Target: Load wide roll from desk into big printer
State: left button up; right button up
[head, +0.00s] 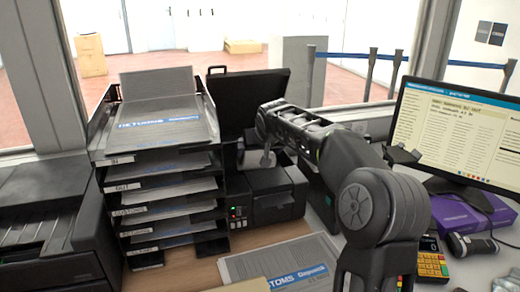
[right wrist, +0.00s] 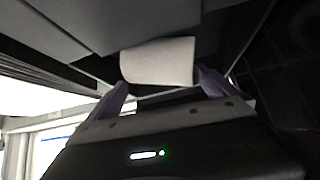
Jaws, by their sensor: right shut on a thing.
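My right gripper (head: 256,152) reaches in from the right, over the black printer (head: 268,192) beside the paper trays. It is shut on the wide white roll (right wrist: 158,62); in the right wrist view the roll sits between the two fingertips of the right gripper (right wrist: 163,88). In the head view only a small pale part of the roll (head: 268,159) shows beneath the gripper. The printer's dark lid (head: 247,100) stands raised behind. My arm hides part of the printer's inside, so I cannot tell whether the roll touches it. My left gripper is not in view.
A stack of document trays (head: 160,184) stands close to the printer's left. Another black machine (head: 45,222) is at far left. A monitor (head: 455,130), purple box (head: 460,214), yellow card terminal (head: 431,262) and scanner (head: 472,245) are on the right. Papers (head: 280,265) lie in front.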

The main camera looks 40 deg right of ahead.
jog(key=o, duration=1.6)
jog(key=shift+v, duration=3.95)
